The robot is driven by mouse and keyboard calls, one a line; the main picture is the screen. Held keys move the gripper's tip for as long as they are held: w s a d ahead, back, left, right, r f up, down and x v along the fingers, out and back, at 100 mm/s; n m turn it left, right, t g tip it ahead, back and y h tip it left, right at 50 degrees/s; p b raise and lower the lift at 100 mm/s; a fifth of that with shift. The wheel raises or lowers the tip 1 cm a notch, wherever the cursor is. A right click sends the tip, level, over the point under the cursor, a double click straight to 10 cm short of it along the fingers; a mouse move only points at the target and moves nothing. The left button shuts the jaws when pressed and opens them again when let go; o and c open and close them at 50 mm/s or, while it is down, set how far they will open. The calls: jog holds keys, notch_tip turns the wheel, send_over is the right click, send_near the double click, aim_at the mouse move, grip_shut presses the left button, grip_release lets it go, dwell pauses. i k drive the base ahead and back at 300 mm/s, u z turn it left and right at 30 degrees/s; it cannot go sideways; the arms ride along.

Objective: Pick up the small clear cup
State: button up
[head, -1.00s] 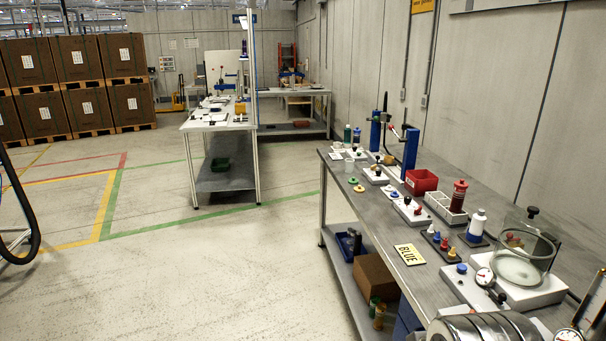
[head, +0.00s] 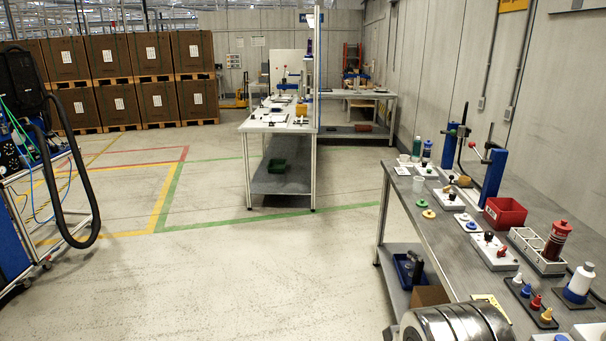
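A small pale, see-through cup (head: 418,184) stands upright near the left edge of the right-hand workbench (head: 440,235), towards its far end. Another small whitish cup (head: 404,159) stands just beyond it; its material is too small to tell. Nothing is touching the nearer cup as far as I can see. My gripper is not in view; a ribbed metal part at the bottom right looks like part of my arm.
The workbench holds yellow and green discs (head: 428,213), a red bin (head: 504,213), a bottle rack (head: 537,250) and blue posts (head: 493,174). A second table (head: 280,125) stands farther back. A cart with a black hose (head: 92,225) stands left. The middle floor is clear.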

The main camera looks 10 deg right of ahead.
aim_at(419, 181)
jog(key=u, duration=0.15)
jog(key=i, duration=2.2)
jog(key=z, duration=0.55)
jog(key=i, duration=1.25)
jog(key=z, duration=0.5)
